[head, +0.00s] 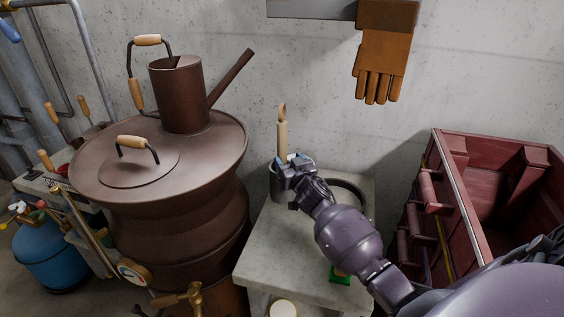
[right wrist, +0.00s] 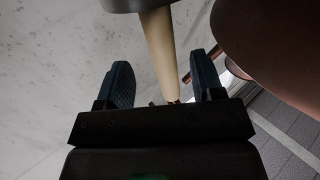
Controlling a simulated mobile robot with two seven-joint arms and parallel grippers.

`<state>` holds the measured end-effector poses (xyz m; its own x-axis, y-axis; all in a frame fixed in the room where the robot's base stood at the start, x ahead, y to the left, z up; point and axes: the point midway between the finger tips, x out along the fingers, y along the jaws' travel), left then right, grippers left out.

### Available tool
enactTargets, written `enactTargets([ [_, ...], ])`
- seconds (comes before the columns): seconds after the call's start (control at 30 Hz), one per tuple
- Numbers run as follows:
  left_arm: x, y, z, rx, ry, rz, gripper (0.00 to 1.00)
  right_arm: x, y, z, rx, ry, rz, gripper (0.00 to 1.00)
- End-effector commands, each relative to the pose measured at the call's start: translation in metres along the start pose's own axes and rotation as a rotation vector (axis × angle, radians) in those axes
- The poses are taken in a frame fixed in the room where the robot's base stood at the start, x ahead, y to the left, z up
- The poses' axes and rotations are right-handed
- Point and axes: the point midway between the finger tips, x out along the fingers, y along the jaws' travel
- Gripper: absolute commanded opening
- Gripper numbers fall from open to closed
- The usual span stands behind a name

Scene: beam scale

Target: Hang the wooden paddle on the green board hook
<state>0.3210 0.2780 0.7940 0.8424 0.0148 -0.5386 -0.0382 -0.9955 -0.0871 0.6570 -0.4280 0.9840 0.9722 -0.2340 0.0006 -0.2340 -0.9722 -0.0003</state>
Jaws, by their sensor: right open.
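The wooden paddle (head: 282,138) stands upright in a grey metal pot (head: 276,186) on the stone table, its looped end up and its lower part hidden in the pot. My right gripper (head: 293,163) is at the pot's rim, just in front of the paddle's shaft. In the right wrist view its two dark fingers (right wrist: 162,82) are open, with the pale wooden shaft (right wrist: 161,50) showing between them; I cannot tell if they touch it. I cannot make out a green board hook. A small green thing (head: 340,276) on the table is partly hidden by my right arm. My left gripper is not in view.
A large brown metal still (head: 160,190) stands close left of the table (head: 262,250). A dark ring (head: 352,186) lies on the table behind my arm. A red wooden crate (head: 455,205) stands at the right.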

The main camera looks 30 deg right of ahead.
Motion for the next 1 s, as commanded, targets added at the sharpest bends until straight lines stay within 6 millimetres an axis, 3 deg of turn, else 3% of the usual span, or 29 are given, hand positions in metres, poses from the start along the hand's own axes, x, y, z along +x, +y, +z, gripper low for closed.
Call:
enactTargets([
  [0.17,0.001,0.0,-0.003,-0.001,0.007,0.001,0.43,0.011,-0.001,-0.002,0.0,0.001,-0.001,0.61],
  [0.5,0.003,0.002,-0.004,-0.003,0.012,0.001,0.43,0.051,-0.002,-0.004,-0.001,0.0,0.0,0.61],
  [0.83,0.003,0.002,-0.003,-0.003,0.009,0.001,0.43,0.055,-0.001,-0.005,0.0,0.0,0.0,0.61],
  [1.0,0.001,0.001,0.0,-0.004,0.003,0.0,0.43,0.055,-0.001,-0.005,0.0,0.0,0.0,0.35],
])
